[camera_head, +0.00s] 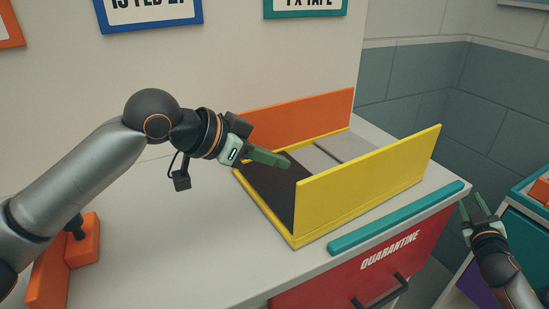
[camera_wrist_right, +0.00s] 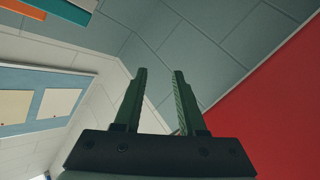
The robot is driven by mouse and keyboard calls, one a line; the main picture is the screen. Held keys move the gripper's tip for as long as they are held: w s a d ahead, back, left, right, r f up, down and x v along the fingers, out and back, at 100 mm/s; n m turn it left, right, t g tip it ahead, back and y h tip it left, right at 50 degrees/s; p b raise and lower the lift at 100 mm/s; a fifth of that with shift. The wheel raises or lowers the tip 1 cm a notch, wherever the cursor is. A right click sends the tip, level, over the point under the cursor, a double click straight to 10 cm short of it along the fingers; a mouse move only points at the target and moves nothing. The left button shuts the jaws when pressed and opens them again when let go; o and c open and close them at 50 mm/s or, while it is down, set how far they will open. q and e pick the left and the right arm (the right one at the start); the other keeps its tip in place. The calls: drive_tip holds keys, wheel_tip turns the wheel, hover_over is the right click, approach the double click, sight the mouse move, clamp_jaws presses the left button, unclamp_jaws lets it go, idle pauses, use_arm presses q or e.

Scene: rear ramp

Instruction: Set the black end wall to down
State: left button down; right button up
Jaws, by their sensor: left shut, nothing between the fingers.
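The black end wall (camera_head: 272,193) is a dark panel at the left end of a yellow-edged tray (camera_head: 262,208), between an orange side wall (camera_head: 310,116) and a yellow side wall (camera_head: 370,180). It lies low, flat or nearly flat; I cannot tell its exact tilt. My left gripper (camera_head: 287,160) is shut and empty, with its fingertips over the far part of the black panel; whether they touch it is unclear. My right gripper (camera_head: 474,206) is open and empty, right of the counter; its spread fingers also show in the right wrist view (camera_wrist_right: 158,100).
Grey panels (camera_head: 322,150) lie farther right in the tray. A teal bar (camera_head: 395,219) lies along the counter's front edge. A red drawer front (camera_head: 365,268) with a black handle is below. An orange block (camera_head: 84,240) stands at left. The counter (camera_head: 190,240) left of the tray is clear.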

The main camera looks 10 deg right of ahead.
drive_tip(key=s+a+f+n+g+y, duration=0.1)
drive_tip(key=s+a+f+g+y, duration=0.1)
drive_tip(key=s+a+f, duration=0.55)
drive_tip(key=s+a+f+g+y, duration=0.35)
drive_tip(key=a+f, duration=0.55)
drive_tip(key=f, duration=0.3)
drive_tip(key=s+a+y+p, duration=0.2)
drive_tip(key=s+a, duration=0.3)
drive_tip(key=a, duration=0.8)
drive_tip(key=s+a+y+p, duration=0.1)
drive_tip(key=s+a+y, duration=0.2)
drive_tip(key=a, duration=1)
drive_tip(key=shift+s+a+r+g+p, duration=0.25)
drive_tip(key=shift+s+a+g+p, duration=0.15)
drive_tip(key=shift+s, duration=0.5)
